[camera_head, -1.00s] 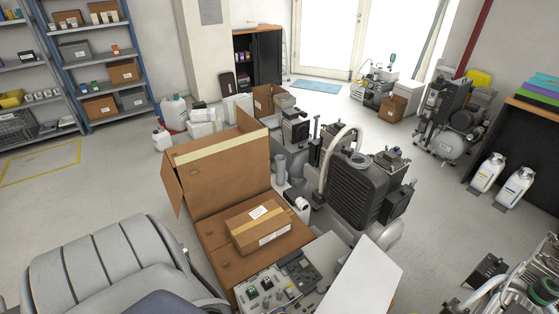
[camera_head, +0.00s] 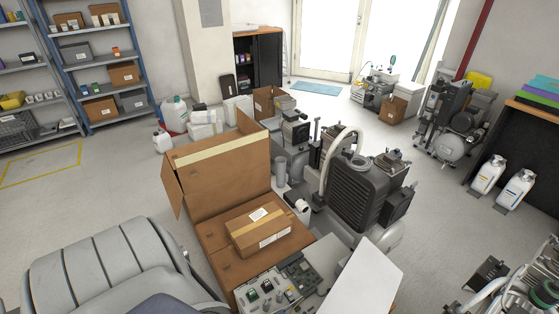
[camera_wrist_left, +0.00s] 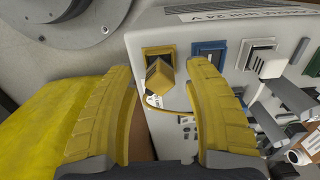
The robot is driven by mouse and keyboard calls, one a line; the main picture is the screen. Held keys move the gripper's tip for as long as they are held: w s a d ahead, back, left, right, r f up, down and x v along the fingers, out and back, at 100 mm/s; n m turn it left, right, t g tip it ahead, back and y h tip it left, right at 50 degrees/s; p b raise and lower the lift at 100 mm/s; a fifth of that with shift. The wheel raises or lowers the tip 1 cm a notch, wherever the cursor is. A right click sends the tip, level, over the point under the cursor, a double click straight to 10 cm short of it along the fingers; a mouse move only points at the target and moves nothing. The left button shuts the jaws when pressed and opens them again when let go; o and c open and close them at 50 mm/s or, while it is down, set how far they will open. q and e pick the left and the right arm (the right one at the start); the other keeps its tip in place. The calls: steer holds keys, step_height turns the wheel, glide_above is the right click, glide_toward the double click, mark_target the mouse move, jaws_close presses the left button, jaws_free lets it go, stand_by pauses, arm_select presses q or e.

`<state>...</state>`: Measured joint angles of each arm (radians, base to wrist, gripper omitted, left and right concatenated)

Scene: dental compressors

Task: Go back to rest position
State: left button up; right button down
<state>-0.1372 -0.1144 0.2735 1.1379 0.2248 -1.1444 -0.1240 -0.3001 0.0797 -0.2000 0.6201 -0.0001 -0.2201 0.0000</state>
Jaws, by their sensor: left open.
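My left gripper (camera_wrist_left: 160,70) shows in the left wrist view with its two yellow ribbed fingers apart. An orange-yellow switch (camera_wrist_left: 160,76) on a pale control unit (camera_wrist_left: 215,27) appears between the fingertips. I cannot tell whether the fingers touch it. Neither gripper can be made out in the head view. My right gripper is not in view.
In the head view, a closed carton (camera_head: 258,227) sits by a large open box (camera_head: 220,160). A circuit panel (camera_head: 262,293), a white board (camera_head: 362,280) and a dark ribbed compressor (camera_head: 357,195) stand nearby. A grey padded seat (camera_head: 95,270) fills the lower left. Floor (camera_head: 100,185) is clear at left.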

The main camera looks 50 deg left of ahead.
arm_select(q)
steer(key=shift+r, duration=3.4)
steer(key=shift+c, duration=0.3)
jaws_close()
steer(key=shift+f, duration=2.8)
steer(key=shift+r, duration=3.5)
